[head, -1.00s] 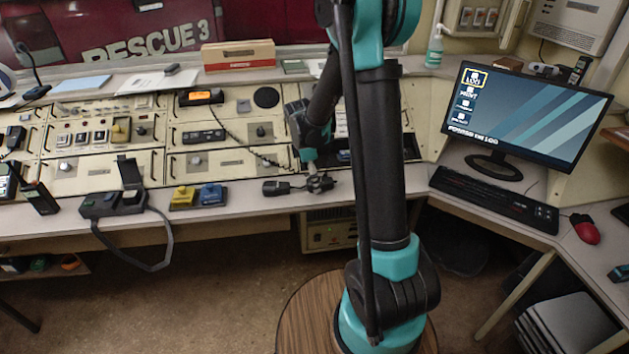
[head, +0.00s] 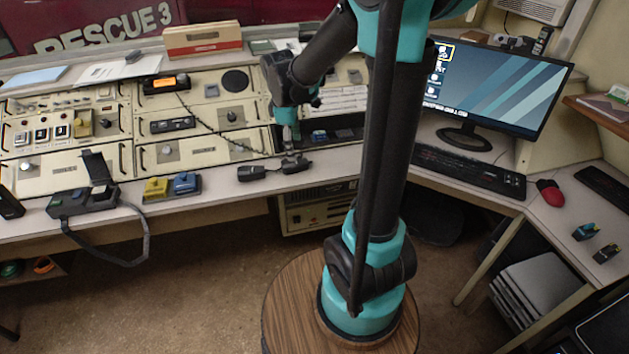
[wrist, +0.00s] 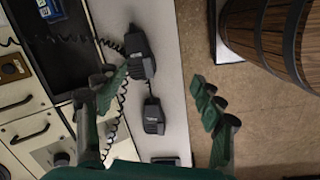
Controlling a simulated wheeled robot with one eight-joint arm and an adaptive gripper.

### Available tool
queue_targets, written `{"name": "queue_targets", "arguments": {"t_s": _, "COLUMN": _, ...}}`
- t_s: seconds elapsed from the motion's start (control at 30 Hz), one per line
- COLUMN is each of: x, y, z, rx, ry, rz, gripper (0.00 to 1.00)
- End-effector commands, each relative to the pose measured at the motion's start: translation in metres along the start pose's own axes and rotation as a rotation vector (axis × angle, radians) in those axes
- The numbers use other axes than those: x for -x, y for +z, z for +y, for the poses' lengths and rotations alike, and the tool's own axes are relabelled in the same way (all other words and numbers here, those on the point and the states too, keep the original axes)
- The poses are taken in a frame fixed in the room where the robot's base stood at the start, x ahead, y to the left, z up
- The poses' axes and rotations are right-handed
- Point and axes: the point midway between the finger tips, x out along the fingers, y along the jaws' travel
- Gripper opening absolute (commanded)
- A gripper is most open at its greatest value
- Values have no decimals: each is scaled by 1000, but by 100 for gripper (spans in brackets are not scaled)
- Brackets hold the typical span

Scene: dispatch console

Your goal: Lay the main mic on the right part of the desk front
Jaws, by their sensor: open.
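Two dark hand mics lie close together on the pale desk front. The right one (head: 295,164) shows in the wrist view as the upper one (wrist: 139,53), with a coiled cord beside it. The left one (head: 262,171) is the lower one in the wrist view (wrist: 153,115). I cannot tell which is the main mic. My gripper (head: 291,140) is above the right mic in the head view. In the wrist view my gripper (wrist: 163,85) is open and empty, its fingers spread either side of the mics, the left near the console edge, the right over the floor.
Yellow (head: 157,189) and blue (head: 186,184) blocks and a dark device with a looped strap (head: 83,197) are left on the desk. A keyboard (head: 468,171) and red mouse (head: 550,193) lie right. Desk front right of the mics looks bare, partly hidden by my arm.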

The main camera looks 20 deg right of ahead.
Motion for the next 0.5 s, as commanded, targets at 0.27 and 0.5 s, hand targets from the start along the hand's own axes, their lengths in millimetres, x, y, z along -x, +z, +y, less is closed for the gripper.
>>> {"name": "queue_targets", "arguments": {"t_s": 0.27, "x": -30, "y": 72, "z": -87, "rx": -700, "ry": 65, "rz": 176, "gripper": 68}}
{"name": "queue_targets", "arguments": {"t_s": 0.5, "x": -53, "y": 99, "z": -136, "rx": -1105, "ry": 66, "rz": 296, "gripper": 68}}
